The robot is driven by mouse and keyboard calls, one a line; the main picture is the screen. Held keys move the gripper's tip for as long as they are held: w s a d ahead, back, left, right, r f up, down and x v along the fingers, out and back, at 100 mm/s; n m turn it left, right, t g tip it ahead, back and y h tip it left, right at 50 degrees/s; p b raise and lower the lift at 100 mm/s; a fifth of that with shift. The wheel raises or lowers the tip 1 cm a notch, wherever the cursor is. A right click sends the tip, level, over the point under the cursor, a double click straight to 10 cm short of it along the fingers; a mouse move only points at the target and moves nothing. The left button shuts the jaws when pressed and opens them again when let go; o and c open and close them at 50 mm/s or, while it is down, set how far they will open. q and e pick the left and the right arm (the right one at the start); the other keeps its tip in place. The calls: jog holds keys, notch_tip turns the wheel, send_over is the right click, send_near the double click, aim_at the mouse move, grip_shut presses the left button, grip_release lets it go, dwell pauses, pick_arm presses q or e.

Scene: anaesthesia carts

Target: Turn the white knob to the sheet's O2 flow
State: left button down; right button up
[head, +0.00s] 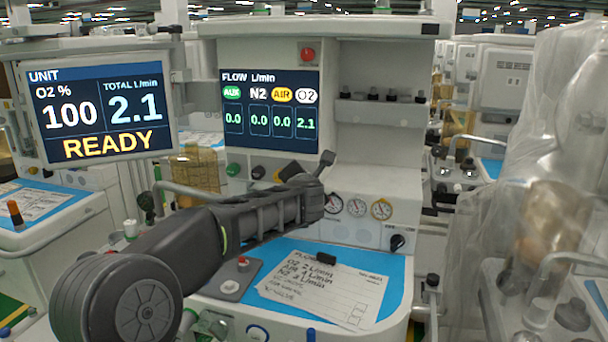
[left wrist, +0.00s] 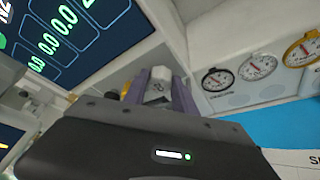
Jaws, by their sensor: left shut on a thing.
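My left gripper (head: 318,172) reaches in from the left to the cart's knob row, under the flow screen. In the left wrist view its two fingers stand either side of the white knob (left wrist: 157,88) and are shut on it. In the head view the gripper hides the knob. The flow screen (head: 270,112) reads O2 2.1 and 0.0 for AUX, N2 and AIR. The handwritten sheet (head: 322,297) lies on the blue worktop; it lists O2, AIR and N2 in L/min, but its numbers are too small to read surely. My right gripper is not in view.
A green knob (head: 233,169) and a dark knob (head: 258,172) are left of my gripper. Round gauges (head: 357,207) sit to its right. The unit screen (head: 98,107) reads O2 100, total 2.1, READY. A plastic-draped thing (head: 560,150) stands at the right.

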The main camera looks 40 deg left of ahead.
pick_arm(q)
jog(key=shift+f, duration=0.1)
dwell(0.4)
jog(key=c, duration=1.3)
grip_release()
jog(key=shift+s, duration=0.1)
jog(key=v, duration=0.7)
jog(key=shift+s+d+r, duration=0.15)
jog(key=shift+s+r, duration=0.05)
jog(key=shift+s, duration=0.05)
